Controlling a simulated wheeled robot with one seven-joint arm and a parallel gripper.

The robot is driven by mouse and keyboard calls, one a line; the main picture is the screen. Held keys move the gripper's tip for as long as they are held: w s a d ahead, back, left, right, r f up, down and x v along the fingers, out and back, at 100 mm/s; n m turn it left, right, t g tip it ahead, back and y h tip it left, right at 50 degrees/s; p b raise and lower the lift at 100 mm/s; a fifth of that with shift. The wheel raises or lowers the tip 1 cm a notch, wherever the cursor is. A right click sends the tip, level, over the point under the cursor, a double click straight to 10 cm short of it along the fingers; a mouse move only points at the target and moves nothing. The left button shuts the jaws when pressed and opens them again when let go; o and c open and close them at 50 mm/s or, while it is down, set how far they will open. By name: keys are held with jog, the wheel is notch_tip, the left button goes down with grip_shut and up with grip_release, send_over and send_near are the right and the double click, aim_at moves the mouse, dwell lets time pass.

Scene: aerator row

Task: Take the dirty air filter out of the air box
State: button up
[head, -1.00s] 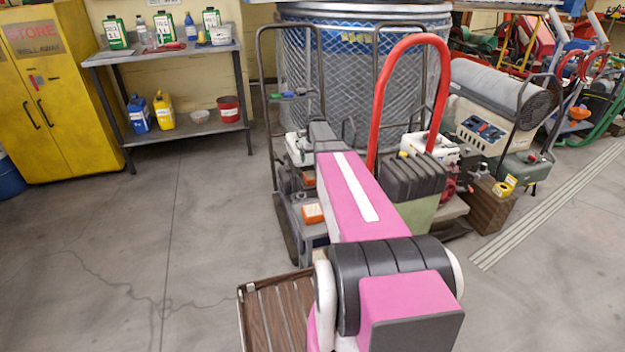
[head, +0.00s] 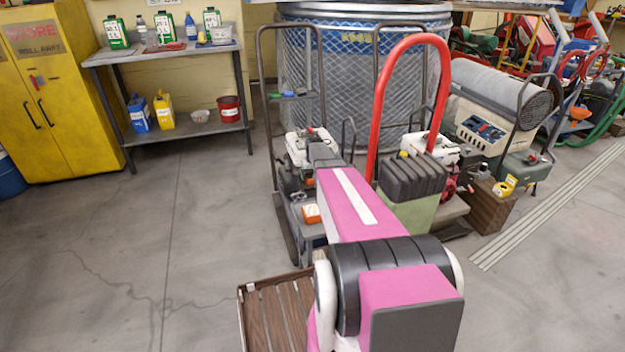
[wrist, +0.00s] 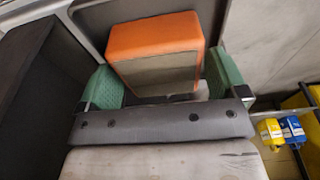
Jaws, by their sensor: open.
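In the wrist view an orange block (wrist: 158,40) with a grey-brown, dirty-looking face stands between the green finger pads of my gripper (wrist: 163,80). It looks like the air filter. In the head view my arm hides the gripper at the engine machine (head: 300,145). A small orange box (head: 311,214) shows on the grey part of the trolley; I cannot tell whether it is the same block.
A dark wall (wrist: 35,70) is close at the left of the wrist view. A red hoop handle (head: 420,42) and a black-topped green unit (head: 411,178) stand right of my arm. A slatted tray (head: 275,312) is near my base. Floor at the left is clear.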

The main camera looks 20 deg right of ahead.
jog(key=shift+f, duration=0.45)
jog(key=c, duration=0.7)
jog(key=shift+r, duration=0.15)
